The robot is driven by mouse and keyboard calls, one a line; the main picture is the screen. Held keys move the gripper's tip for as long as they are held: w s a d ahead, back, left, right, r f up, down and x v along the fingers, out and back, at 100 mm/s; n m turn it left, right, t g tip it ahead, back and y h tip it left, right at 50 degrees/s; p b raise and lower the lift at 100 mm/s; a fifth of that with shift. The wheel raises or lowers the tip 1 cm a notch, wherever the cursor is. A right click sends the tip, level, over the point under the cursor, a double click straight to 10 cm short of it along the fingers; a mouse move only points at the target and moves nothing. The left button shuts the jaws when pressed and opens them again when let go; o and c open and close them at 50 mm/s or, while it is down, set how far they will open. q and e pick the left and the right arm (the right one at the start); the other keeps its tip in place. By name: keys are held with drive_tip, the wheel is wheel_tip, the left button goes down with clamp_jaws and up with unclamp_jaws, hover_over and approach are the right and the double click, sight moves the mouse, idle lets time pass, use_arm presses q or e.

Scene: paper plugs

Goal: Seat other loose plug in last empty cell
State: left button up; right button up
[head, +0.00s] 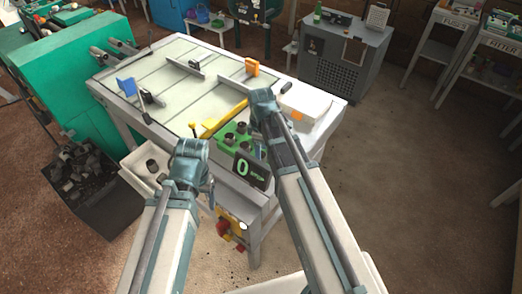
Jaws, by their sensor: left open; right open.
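A green block with cells (222,129) sits at the front of the table and holds dark round plugs (227,139). My arms partly cover it, so I cannot tell which cell is empty. A dark plug (152,165) lies in a white bin (134,160) at the table's left front. My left gripper (193,148) is open, right of the bin and left of the green block. My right gripper (262,97) is open, above the table and right of the block. Its fingers are too small to make out, and I see nothing held.
A black display reading 0 (252,171) stands at the table's front edge. A yellow bar (226,118) lies behind the block. A white box (305,101) sits at the right. An orange block (252,67) and a blue piece (127,87) stand further back.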

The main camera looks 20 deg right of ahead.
wheel_tip(320, 180, up, 11)
drive_tip(key=p, duration=1)
use_arm(q)
wheel_tip(320, 180, up, 10)
drive_tip(key=shift+r, duration=0.2)
use_arm(e)
drive_tip(key=s+a+m+h, duration=0.1)
drive_tip(key=s+a+m, duration=0.7)
drive_tip(key=s, duration=0.6)
drive_tip(key=a, duration=0.2)
drive_tip(key=shift+s+a+f, duration=0.2)
drive_tip(key=shift+a, duration=0.1)
